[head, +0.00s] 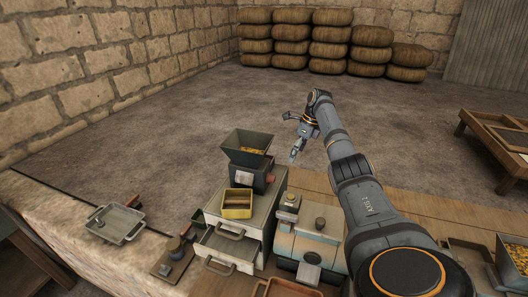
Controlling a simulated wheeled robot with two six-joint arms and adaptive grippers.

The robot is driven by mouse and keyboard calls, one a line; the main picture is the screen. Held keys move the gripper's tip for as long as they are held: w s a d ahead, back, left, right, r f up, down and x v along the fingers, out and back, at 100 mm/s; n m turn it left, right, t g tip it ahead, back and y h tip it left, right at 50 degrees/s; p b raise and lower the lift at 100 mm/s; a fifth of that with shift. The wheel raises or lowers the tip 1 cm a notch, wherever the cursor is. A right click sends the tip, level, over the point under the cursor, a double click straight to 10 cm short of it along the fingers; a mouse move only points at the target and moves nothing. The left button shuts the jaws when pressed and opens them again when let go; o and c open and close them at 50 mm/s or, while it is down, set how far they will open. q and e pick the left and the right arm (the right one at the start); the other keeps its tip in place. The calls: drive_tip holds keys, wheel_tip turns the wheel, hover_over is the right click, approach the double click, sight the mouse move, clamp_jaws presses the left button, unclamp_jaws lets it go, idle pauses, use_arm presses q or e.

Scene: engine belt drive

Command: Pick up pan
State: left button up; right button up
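Another shallow pan-like tray with a reddish-brown inside (288,289) is cut off by the bottom edge; I cannot tell which one the task means. My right arm comes in from the lower right. My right gripper (295,154) hangs small beyond the hopper machine, far from the grey pan, with nothing clearly in it. Its fingers are too small to tell open from shut. My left gripper is out of view.
A hopper machine (246,160) with yellow grain stands behind a yellow box (237,204) on a cabinet with an open drawer (229,246). A blue-grey machine (308,240) stands right of it. A grain bin (514,258) is at the right. Sacks (330,42) line the back wall.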

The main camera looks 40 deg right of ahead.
sight(273, 160)
drive_tip(key=a, duration=0.1)
drive_tip(key=w+a+r+p, duration=0.1)
drive_tip(key=a, duration=0.1)
drive_tip(key=a+r+p, duration=0.1)
drive_tip(key=shift+w+a+r, duration=0.2)
drive_tip(key=shift+w+a, duration=0.15)
drive_tip(key=w+a, duration=0.1)
drive_tip(key=w+p, duration=0.1)
drive_tip(key=shift+w+a+f, duration=0.35)
drive_tip(key=shift+f, duration=0.05)
drive_tip(key=shift+w+a, duration=0.25)
drive_tip(key=shift+a, duration=0.3)
drive_tip(key=shift+w+a+r+p, duration=0.2)
drive_tip(key=shift+w+a+p, duration=0.6)
drive_tip(key=shift+a, duration=0.2)
drive_tip(key=x, duration=0.1)
drive_tip(key=p+x, duration=0.1)
drive_tip(key=x, duration=0.1)
drive_tip(key=shift+w+a+f, duration=0.2)
drive_tip(key=shift+w+a, duration=0.05)
drive_tip(key=shift+w, duration=0.1)
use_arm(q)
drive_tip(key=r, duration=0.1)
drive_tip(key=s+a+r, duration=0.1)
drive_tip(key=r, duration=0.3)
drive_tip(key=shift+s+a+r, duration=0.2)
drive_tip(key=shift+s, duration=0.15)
use_arm(e)
drive_tip(key=shift+s, duration=0.1)
